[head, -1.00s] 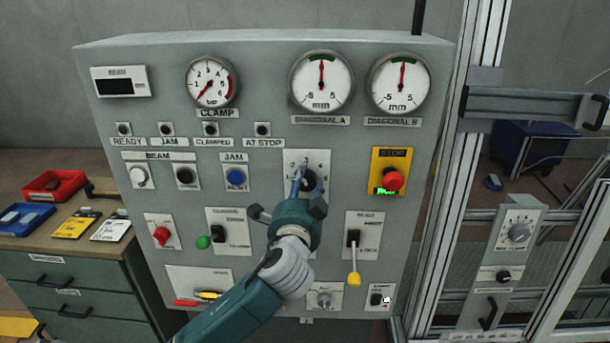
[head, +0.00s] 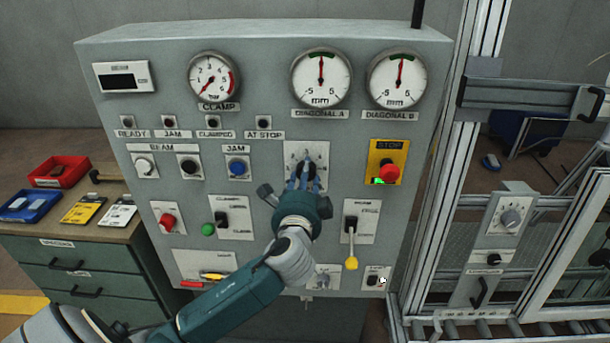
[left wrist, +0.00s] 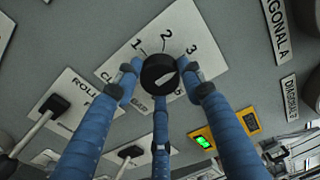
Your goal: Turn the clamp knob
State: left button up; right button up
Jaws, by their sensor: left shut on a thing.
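The clamp knob (left wrist: 160,72) is a round black knob with a white pointer mark, on a white plate (left wrist: 128,62) numbered 1, 2, 3 along its top. In the left wrist view the pointer slants toward the right, on the side of the 3. My left gripper (head: 304,176) has blue fingers set around the knob, shut on it from both sides and below. In the head view the fingers hide most of the knob. The clamp gauge (head: 214,78) above has its red needle at the low left. My right gripper is not in view.
A yellow-tipped lever (head: 351,262) sticks out right of my left wrist. A red stop button (head: 390,172) is farther right, and a green-tipped lever (head: 208,229) is to the left. A drawer cabinet (head: 80,272) with trays stands left of the panel.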

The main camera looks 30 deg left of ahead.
pick_arm(q)
jog(key=o, duration=1.1)
jog(key=shift+o, duration=0.2)
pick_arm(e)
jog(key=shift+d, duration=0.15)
pick_arm(q)
jog(key=v, duration=1.2)
